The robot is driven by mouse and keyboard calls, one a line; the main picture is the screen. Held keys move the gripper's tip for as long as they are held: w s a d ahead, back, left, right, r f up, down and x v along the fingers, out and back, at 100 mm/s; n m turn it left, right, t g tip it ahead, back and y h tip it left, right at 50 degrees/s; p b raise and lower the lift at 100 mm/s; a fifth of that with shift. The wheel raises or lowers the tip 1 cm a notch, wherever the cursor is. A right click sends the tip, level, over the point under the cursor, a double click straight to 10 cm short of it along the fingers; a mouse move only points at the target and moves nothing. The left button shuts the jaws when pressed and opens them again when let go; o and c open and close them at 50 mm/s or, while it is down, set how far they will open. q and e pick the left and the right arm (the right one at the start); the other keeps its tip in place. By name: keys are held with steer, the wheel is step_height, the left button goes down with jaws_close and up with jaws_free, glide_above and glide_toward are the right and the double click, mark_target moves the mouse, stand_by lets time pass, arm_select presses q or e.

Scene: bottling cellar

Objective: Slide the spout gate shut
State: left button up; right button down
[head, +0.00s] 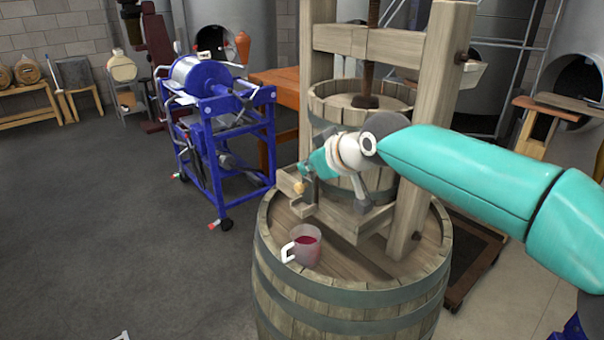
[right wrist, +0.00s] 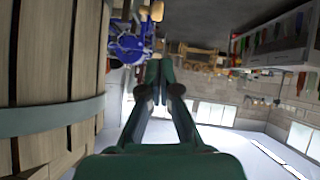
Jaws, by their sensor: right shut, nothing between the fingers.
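The wooden press (head: 428,130) stands on a large barrel (head: 345,301). Its spout (head: 301,207) juts out at the front left of the press tray, with a small grey upright gate (head: 311,187) and a light round knob (head: 299,187) by it. How far the gate is open cannot be told. A clear mug (head: 306,247) with red liquid stands on the barrel top below the spout. My right gripper (head: 308,170) is shut and empty, just above the gate, its fingers pointing left; contact cannot be told. Its closed fingers also show in the right wrist view (right wrist: 158,78). My left gripper is out of view.
The slatted press basket (head: 350,110) is close behind my right gripper; its staves (right wrist: 55,60) fill the left of the wrist view. A blue wheeled machine (head: 215,110) stands at the left behind the barrel.

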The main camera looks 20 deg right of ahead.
steer(key=v, duration=0.6)
steer(key=shift+s+r+b, duration=0.25)
steer(key=shift+s+b, duration=0.05)
steer(key=shift+s, duration=0.05)
